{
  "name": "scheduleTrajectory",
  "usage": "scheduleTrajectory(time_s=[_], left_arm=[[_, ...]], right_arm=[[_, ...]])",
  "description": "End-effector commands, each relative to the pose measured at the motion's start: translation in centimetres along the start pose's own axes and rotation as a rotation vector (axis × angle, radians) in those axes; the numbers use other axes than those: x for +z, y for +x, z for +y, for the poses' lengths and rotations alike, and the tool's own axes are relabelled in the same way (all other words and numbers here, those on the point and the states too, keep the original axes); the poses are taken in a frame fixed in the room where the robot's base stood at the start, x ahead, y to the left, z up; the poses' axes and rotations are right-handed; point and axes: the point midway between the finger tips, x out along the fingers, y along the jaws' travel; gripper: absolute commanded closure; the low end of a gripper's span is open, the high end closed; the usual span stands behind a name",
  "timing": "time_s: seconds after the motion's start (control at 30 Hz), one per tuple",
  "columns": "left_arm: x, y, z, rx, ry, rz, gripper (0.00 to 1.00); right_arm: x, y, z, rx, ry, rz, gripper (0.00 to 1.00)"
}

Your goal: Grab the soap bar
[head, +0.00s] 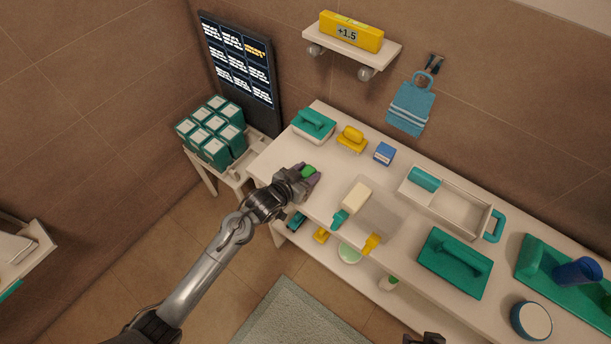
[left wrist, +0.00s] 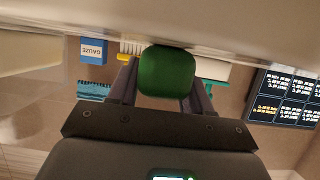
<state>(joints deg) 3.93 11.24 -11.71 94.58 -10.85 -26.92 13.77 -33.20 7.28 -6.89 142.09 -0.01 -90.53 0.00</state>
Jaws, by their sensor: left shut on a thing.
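The green soap bar (head: 309,171) is at the left front part of the white table. My left gripper (head: 302,178) is shut on it, with its fingers on either side. In the left wrist view, which is upside down, the soap bar (left wrist: 167,72) sits between the two fingers (left wrist: 165,90), close to the tabletop; whether it touches the surface is hard to tell. A small dark part at the bottom edge of the head view seems to be my right gripper (head: 425,339); its fingers are not clear.
A teal-handled brush (head: 314,123), a yellow item (head: 351,139) and a blue gauze box (head: 384,153) stand behind the soap. A white caddy (head: 448,205) is farther right. Green boxes (head: 211,132) stand at left.

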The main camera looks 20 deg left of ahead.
Motion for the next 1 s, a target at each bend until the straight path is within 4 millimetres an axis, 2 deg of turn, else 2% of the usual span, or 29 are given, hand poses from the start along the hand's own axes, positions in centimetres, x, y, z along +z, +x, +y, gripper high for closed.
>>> scheduleTrajectory(time_s=[0.47,0.63,0.73,1.0], left_arm=[[-0.7,-0.2,0.0,0.0,0.0,0.002,0.85],[-2.3,-0.9,-0.1,-0.001,0.0,0.004,0.85],[-4.0,-1.6,-0.1,0.0,0.001,0.005,0.85],[-7.3,-1.9,5.4,0.003,-0.003,0.004,0.85]], right_arm=[[-0.1,-0.2,-0.2,-0.006,0.008,0.001,0.57],[-0.2,-0.5,-0.2,-0.008,0.01,0.001,0.57],[-0.3,-0.9,-0.2,-0.008,0.01,0.001,0.57],[-0.4,-1.0,-0.2,-0.007,0.009,0.001,0.57]])
